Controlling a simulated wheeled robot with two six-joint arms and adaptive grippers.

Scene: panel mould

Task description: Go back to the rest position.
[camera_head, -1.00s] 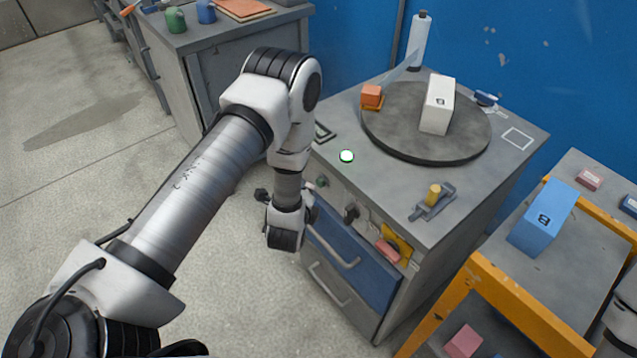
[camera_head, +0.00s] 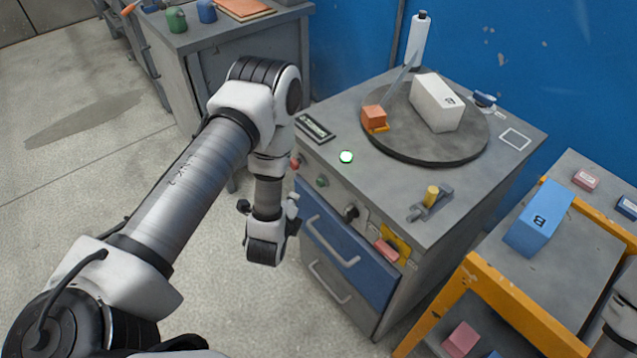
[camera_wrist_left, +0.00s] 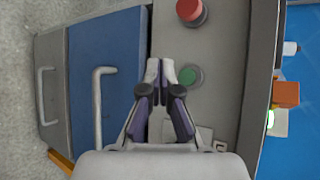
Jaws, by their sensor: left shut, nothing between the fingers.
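My left arm comes in from the left in the head view and bends down in front of the grey cabinet (camera_head: 460,205). My left gripper (camera_head: 292,208) hangs beside the cabinet's front, partly hidden by my own wrist. In the left wrist view the left gripper (camera_wrist_left: 161,72) has its fingertips together with nothing between them. It is in front of the cabinet's control panel, near a green button (camera_wrist_left: 189,76) and a red button (camera_wrist_left: 190,10). My right gripper is not in view; only a part of my right arm shows at the lower right edge.
A dark round turntable (camera_head: 400,145) on the cabinet carries a white block (camera_head: 435,103) and an orange block (camera_head: 373,113). A blue drawer (camera_head: 345,250) is shut. An orange-framed cart (camera_head: 465,280) holds a blue box (camera_head: 540,218). The floor at left is clear.

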